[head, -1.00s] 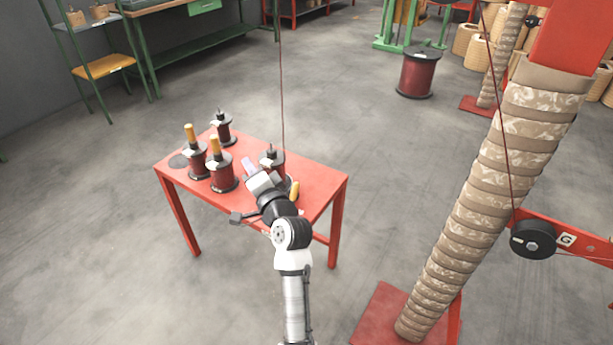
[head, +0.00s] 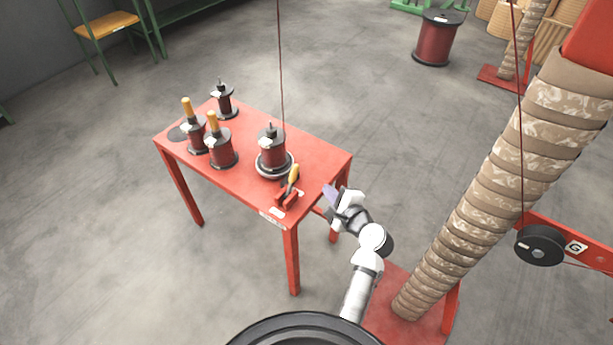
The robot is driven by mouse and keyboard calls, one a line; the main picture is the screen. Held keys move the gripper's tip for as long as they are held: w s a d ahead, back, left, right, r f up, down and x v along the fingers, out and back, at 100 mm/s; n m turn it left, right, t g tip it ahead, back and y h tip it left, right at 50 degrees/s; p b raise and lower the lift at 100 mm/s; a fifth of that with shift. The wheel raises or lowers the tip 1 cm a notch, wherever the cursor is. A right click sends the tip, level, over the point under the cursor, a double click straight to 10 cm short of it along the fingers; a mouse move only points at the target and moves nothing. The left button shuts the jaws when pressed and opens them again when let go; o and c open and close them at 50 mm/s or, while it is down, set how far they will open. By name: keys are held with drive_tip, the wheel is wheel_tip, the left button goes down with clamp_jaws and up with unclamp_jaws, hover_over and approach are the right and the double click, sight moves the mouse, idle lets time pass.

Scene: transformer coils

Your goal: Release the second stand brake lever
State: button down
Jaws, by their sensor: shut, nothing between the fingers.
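A small lever with a yellow handle (head: 293,173) stands tilted on a red bracket (head: 286,199) at the red table's front right corner. Just behind it a dark red spool (head: 271,150) sits on a round stand (head: 275,170), with a thin wire rising from it. My gripper (head: 329,191) is shut and empty. It is to the right of the lever, apart from it, by the table's right edge. I cannot tell its exact height. No wrist view is given.
The red table (head: 318,155) also bears two spools with yellow tops (head: 221,150) (head: 195,133) and a smaller spool (head: 224,100). A tall wrapped coil (head: 480,190) leans on the right. A black wheel (head: 540,245) is beside it. The floor left of the table is clear.

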sight(291, 181)
drive_tip(key=p+x, duration=0.1)
drive_tip(key=x, duration=0.9)
drive_tip(key=shift+w+r, duration=0.1)
drive_tip(key=shift+r, duration=0.05)
drive_tip(key=shift+s+a+r+p, duration=0.85)
drive_tip(key=shift+s+a+p, duration=0.25)
drive_tip(key=shift+p, duration=0.1)
drive_tip(key=shift+s+a, duration=0.1)
drive_tip(key=shift+a, duration=0.1)
drive_tip(key=shift+s, duration=0.1)
